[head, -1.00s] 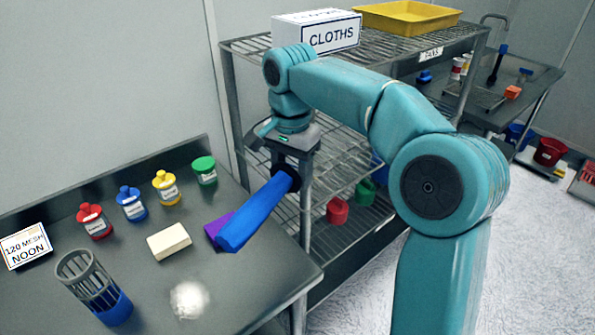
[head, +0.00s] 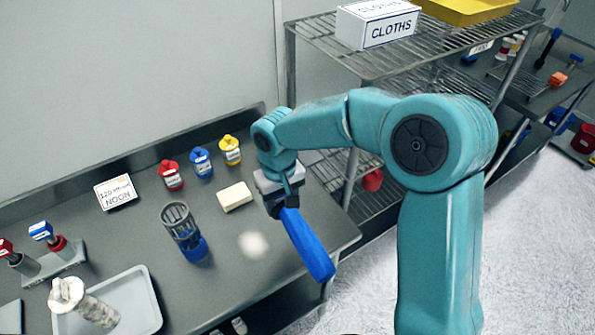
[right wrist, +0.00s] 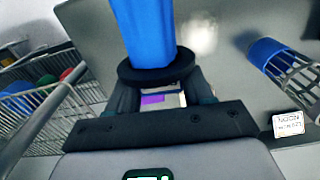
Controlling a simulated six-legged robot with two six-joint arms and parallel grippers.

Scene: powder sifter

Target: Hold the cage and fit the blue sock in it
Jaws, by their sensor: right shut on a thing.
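The cage (head: 177,223), a grey slotted cylinder with a blue lower part, stands upright on the table in the head view. It also shows at the right of the right wrist view (right wrist: 291,64). My right gripper (head: 275,204) is shut on the blue sock (head: 309,246) at its dark-ringed end. The sock is a long blue tube, held tilted, its free end pointing down and right near the table's right edge. In the right wrist view the sock (right wrist: 150,32) extends away beyond its black ring (right wrist: 157,72). The sock and cage are apart. My left gripper is not in view.
Between cage and sock lie white powder (head: 254,244) and a cream block (head: 235,196). Red, blue and yellow bottles (head: 201,163) and a sign (head: 116,192) stand behind. A grey tray (head: 146,307) and tool rack (head: 72,266) are left. A wire shelf (head: 330,172) is right.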

